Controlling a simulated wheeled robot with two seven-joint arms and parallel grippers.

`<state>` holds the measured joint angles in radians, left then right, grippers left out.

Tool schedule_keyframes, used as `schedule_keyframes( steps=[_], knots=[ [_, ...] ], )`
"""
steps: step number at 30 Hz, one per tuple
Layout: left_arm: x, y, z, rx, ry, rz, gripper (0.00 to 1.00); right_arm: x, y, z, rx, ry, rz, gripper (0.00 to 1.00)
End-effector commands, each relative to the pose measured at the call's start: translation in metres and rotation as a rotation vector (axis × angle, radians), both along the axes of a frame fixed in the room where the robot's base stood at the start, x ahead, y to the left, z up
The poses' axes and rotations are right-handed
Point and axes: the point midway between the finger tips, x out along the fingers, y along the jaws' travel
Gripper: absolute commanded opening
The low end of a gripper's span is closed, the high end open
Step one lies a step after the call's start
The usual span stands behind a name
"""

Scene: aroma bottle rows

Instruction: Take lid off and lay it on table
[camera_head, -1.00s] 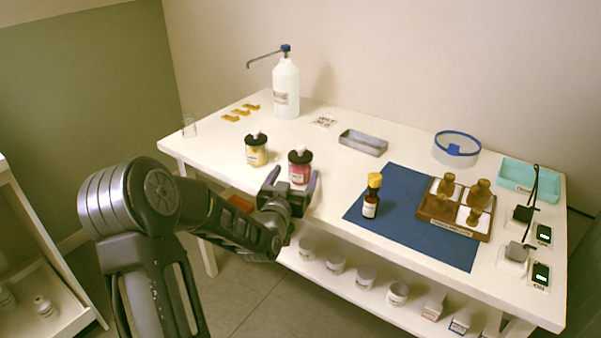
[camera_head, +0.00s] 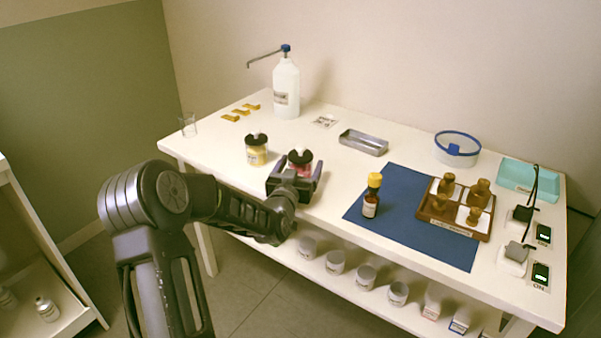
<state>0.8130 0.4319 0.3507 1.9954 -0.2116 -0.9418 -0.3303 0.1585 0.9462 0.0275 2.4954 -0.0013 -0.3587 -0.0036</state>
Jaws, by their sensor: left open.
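A pink jar (camera_head: 300,172) with a black lid (camera_head: 300,157) and a pale knob stands near the table's front left edge. A yellow jar (camera_head: 257,156) with a similar black lid (camera_head: 256,139) stands to its left. Both lids are on their jars. My left gripper (camera_head: 296,172) is open in front of the pink jar, its fingers spread to either side in the picture. It hides the jar's lower part, and I cannot tell whether it touches the jar. My right gripper is out of view.
On the white table (camera_head: 330,205), a blue mat (camera_head: 430,245) holds a brown bottle with a yellow cap (camera_head: 371,195) and a wooden rack (camera_head: 456,232) of small bottles. A grey tray (camera_head: 363,142) and a pump bottle (camera_head: 286,88) stand behind. Bare table lies between pink jar and mat.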

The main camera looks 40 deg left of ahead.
Motion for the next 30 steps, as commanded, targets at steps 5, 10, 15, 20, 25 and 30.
schedule_keyframes(
  steps=[5,10,15,20,25,30],
  knots=[
    [-0.0002,-0.0001,0.0000,0.000,0.000,0.000,0.81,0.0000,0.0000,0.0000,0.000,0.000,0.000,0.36],
    [-0.0002,-0.0001,0.0000,0.000,0.000,0.000,0.78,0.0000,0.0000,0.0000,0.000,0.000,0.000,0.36],
    [-0.0003,-0.0001,0.0000,0.000,0.000,0.000,0.64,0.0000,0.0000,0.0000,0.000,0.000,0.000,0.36],
    [-0.0003,-0.0001,0.0000,0.000,0.000,0.000,0.51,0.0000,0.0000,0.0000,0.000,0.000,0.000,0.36],
    [-0.0002,-0.0002,0.0000,0.000,0.000,0.000,0.37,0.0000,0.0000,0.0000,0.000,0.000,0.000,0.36],
    [-0.0002,-0.0002,0.0000,0.000,0.000,0.000,0.23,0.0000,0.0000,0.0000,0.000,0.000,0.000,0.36]
  ],
)
